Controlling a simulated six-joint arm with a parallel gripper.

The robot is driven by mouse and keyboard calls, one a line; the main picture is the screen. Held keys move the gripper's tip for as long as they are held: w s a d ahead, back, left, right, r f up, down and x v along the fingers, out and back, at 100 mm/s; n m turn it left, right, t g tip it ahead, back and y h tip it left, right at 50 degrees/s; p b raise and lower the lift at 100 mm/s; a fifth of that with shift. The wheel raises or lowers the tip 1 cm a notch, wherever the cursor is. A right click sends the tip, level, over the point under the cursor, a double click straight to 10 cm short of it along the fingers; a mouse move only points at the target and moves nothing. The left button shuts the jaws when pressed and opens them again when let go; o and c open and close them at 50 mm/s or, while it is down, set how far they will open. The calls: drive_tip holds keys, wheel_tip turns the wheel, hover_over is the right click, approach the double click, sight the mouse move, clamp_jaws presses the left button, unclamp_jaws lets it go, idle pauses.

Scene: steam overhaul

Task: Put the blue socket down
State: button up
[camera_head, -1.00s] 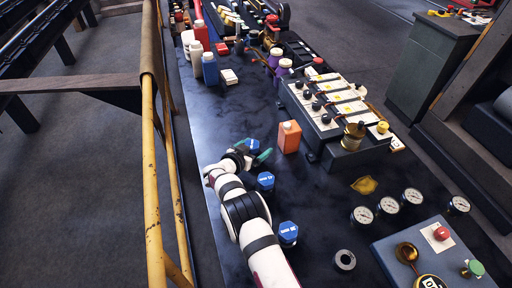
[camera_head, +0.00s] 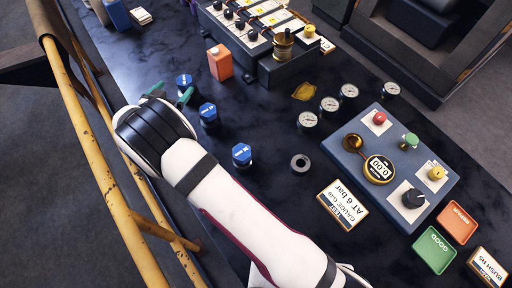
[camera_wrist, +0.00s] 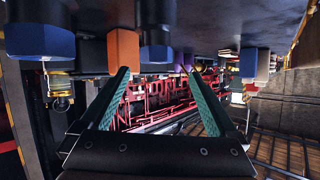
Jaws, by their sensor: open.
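Three blue-topped sockets stand apart on the dark bench in the head view: a far one (camera_head: 184,82), a middle one (camera_head: 208,113) and a near one (camera_head: 241,155). My gripper (camera_head: 169,94) is open, with green fingers, just to the near left of the far socket. The wrist view is upside down. It shows my open gripper (camera_wrist: 153,73) with nothing held between its fingers. A large blue socket (camera_wrist: 40,42) shows at its upper left and a darker blue one (camera_wrist: 156,45) at the top middle, beyond the fingertips.
An orange box (camera_head: 220,62) stands behind the sockets. A metal ring (camera_head: 300,163), several gauges (camera_head: 307,120) and a control panel (camera_head: 375,150) lie to the right. A yellow railing (camera_head: 95,150) runs along the bench's left edge. Bare bench lies around the sockets.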

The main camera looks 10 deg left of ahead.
drive_tip(key=w+d+r+g+y, duration=0.35)
drive_tip(key=d+r, duration=0.35)
drive_tip(key=r, duration=0.5)
drive_tip(key=s+d+r+g+y, duration=0.2)
drive_tip(key=s+d+r, duration=0.2)
drive_tip(key=d, duration=0.3)
drive_tip(key=s+d+f+m+g+h, duration=0.1)
drive_tip(key=s+d+g, duration=0.3)
drive_tip(key=s+d, duration=0.7)
drive_tip(key=s+d+f+m+g+h, duration=0.1)
drive_tip(key=s+d+m+g+h, duration=0.1)
drive_tip(key=s+d, duration=0.9)
drive_tip(key=s+m+g, duration=0.1)
drive_tip(key=s, duration=0.8)
drive_tip(key=shift+d+f+g+h, duration=0.3)
drive_tip(key=shift+d+g+h, duration=0.05)
